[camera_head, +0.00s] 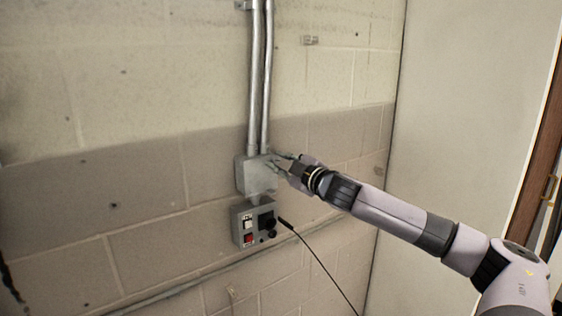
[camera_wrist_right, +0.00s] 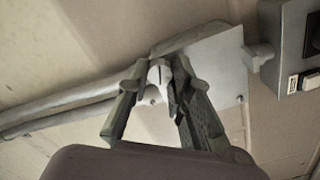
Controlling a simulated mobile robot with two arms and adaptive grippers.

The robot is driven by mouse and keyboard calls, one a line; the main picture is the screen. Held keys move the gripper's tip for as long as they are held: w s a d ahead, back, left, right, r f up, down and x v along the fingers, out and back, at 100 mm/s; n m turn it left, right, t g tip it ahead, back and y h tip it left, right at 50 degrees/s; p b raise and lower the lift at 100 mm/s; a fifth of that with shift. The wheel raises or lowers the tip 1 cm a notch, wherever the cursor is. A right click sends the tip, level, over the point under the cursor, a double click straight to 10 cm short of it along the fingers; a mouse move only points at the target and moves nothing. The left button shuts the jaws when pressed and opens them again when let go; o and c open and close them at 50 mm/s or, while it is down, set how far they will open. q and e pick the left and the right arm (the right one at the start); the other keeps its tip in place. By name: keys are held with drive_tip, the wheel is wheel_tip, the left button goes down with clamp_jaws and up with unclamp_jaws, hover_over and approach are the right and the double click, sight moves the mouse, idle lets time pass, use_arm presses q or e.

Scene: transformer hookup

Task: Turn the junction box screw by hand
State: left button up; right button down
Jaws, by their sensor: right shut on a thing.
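The grey metal junction box (camera_head: 255,179) is fixed to the block wall below two conduits. In the wrist view its cover (camera_wrist_right: 212,72) lies beyond my fingers. My right gripper (camera_head: 277,162) reaches in from the right to the box's upper right part. In the wrist view my right gripper (camera_wrist_right: 160,74) is shut on a small pale piece, the junction box screw (camera_wrist_right: 158,70), at the cover. The fingers partly hide the screw. My left gripper is not in view.
Two conduits (camera_head: 258,80) run up from the box. A black cable (camera_head: 322,264) hangs in front of the wall. A pale panel (camera_head: 460,110) stands at right.

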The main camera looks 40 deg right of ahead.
drive_tip(key=n+p, duration=0.1)
drive_tip(key=n, duration=0.3)
drive_tip(key=shift+n, duration=0.4)
drive_tip(key=n+p, duration=0.1)
drive_tip(key=n, duration=0.4)
drive_tip(key=shift+p, duration=0.3)
drive_tip(key=n+p, duration=0.2)
drive_tip(key=n, duration=0.3)
drive_tip(key=shift+r+n, duration=0.1)
drive_tip(key=shift+n, duration=0.3)
drive_tip(key=shift+n+p, duration=1)
drive_tip(key=shift+n, duration=1.2)
drive_tip(key=c, duration=1.4)
unclamp_jaws()
